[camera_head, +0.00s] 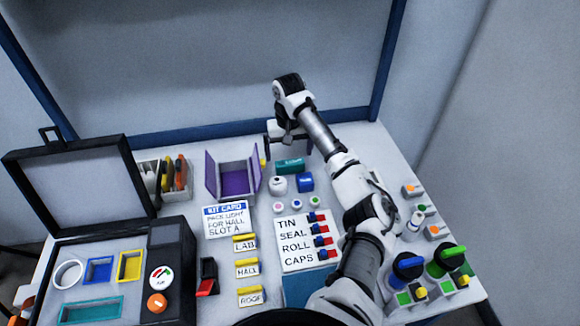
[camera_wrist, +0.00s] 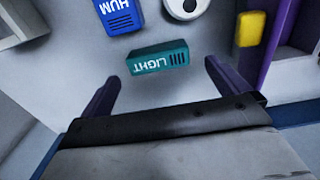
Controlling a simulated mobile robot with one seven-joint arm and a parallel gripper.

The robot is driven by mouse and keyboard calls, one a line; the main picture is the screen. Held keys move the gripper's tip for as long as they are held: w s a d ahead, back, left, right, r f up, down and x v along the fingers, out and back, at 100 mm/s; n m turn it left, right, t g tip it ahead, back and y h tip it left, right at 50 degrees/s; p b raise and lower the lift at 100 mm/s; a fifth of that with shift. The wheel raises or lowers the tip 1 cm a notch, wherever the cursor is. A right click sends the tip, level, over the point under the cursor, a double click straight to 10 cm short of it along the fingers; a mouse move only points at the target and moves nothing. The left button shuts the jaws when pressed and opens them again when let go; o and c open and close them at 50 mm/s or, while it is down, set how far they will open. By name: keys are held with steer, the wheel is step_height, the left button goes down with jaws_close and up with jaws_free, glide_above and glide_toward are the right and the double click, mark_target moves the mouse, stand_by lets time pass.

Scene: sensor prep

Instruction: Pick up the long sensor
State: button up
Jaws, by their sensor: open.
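The long sensor is a teal block marked LIGHT (camera_head: 290,166), lying on the table near the back. In the wrist view the LIGHT sensor (camera_wrist: 157,62) appears ahead of my gripper, upside down, roughly between the lines of the two fingers. My gripper (camera_head: 288,148) is open and empty, behind the sensor in the head view. Its two purple fingers (camera_wrist: 160,78) are spread wider than the sensor and do not appear to touch it. The exact height of the fingers above the table is hard to tell.
A blue HUM sensor (camera_head: 305,182) and a round white sensor (camera_head: 278,185) stand close in front. A purple open box (camera_head: 233,180) is to the left, with a yellow piece (camera_wrist: 250,28) near its edge. A labelled card (camera_head: 226,219) and knobs (camera_head: 408,265) lie further forward.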

mark_target(290, 162)
step_height(290, 162, down, 5)
steer(key=shift+d+f, duration=0.1)
steer(key=shift+d, duration=0.05)
steer(key=c, duration=0.8)
steer(key=shift+c, duration=0.3)
